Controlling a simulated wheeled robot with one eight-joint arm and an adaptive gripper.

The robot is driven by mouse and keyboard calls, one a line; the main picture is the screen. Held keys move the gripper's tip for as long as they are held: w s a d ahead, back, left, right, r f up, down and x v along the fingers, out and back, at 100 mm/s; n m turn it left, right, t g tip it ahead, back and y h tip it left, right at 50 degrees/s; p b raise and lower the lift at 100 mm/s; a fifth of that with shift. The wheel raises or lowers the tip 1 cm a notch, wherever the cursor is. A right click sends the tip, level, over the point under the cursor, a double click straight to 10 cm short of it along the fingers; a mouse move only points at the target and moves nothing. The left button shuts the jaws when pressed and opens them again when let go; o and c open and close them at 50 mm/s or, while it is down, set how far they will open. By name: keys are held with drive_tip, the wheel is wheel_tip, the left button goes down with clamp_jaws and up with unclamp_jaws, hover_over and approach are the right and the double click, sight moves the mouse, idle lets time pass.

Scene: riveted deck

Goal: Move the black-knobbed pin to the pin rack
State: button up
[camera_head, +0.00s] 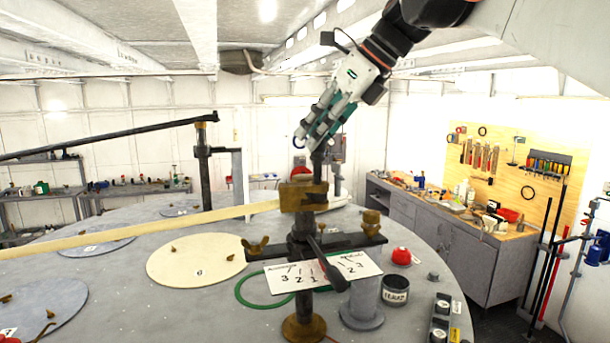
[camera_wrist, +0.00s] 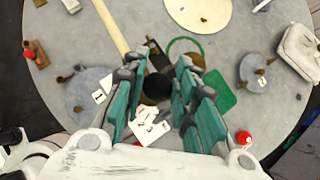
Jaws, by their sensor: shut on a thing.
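My gripper (camera_head: 318,145) is above the round grey deck, pointing down, with its teal-padded fingers closed around a dark pin (camera_head: 318,163). In the wrist view my gripper (camera_wrist: 158,88) has the round black knob (camera_wrist: 157,87) of this pin between its fingers. The pin's lower part is at the top of a brass block (camera_head: 303,196) on a dark post. I cannot tell whether it is in the block or just above it. I cannot identify the pin rack for certain; a small dark rack with round caps (camera_head: 440,318) is at the lower right.
A long pale bar (camera_head: 150,229) runs left from the brass block. A black crossbar with brass wing nuts (camera_head: 335,243), a numbered white card (camera_head: 345,268), a red button (camera_head: 401,256) and a dark labelled cup (camera_head: 395,291) crowd the near deck. A cream disc (camera_head: 190,262) lies left.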

drive_tip(key=shift+r+p, duration=1.05)
drive_tip(key=shift+r, duration=0.25)
